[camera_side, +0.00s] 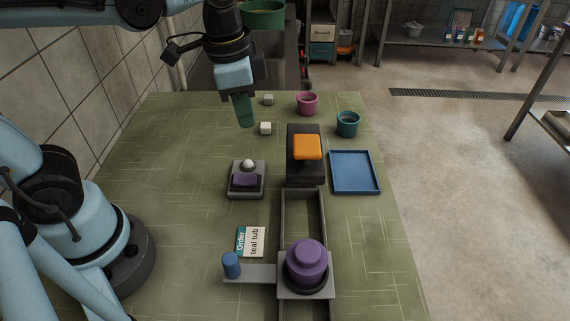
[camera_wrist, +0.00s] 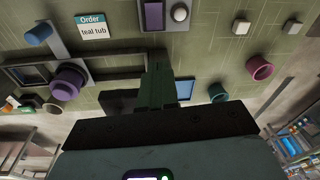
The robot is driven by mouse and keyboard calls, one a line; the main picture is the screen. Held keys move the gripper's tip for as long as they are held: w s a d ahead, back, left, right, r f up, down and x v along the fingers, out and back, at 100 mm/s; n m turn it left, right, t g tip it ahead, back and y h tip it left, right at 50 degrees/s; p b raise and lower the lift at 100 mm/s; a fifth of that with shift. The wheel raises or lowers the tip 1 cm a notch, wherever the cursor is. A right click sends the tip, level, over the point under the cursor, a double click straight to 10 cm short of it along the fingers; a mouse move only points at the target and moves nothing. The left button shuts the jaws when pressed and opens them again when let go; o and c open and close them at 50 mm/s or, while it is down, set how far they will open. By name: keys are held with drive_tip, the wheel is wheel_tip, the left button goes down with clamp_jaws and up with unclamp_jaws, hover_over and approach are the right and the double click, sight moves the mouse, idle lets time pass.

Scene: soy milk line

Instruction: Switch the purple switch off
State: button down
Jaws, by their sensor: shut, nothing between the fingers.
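The purple switch (camera_side: 245,181) is a purple rocker on a small grey box with a round white knob or lamp behind it. It stands on the green table, left of the black block. In the wrist view the purple rocker (camera_wrist: 153,16) shows at the top edge, beside the white ball. Which way the rocker is tipped is too small to tell. My gripper (camera_side: 247,122) hangs above the table, behind the switch and apart from it. Its green fingers are shut and empty, pointing down. They also show in the wrist view (camera_wrist: 157,80).
An orange-topped black block (camera_side: 307,147), blue tray (camera_side: 354,172), pink cup (camera_side: 307,103), teal cup (camera_side: 347,123) and white cubes (camera_side: 265,128) stand around. A purple stepped knob (camera_side: 306,258) sits on a rail in front. A card (camera_side: 250,242) reads "Order teal tub".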

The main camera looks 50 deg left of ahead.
sight(256, 181)
drive_tip(key=shift+d+r+m+g, duration=0.35)
drive_tip(key=shift+d+m+g, duration=0.3)
drive_tip(key=shift+m, duration=0.25)
drive_tip(key=shift+w+a, duration=0.1)
wheel_tip(256, 181, down, 14)
idle(0.5)
idle(0.3)
drive_tip(key=shift+f, duration=0.2)
drive_tip(key=shift+r, duration=0.15)
drive_tip(key=shift+r, duration=0.7)
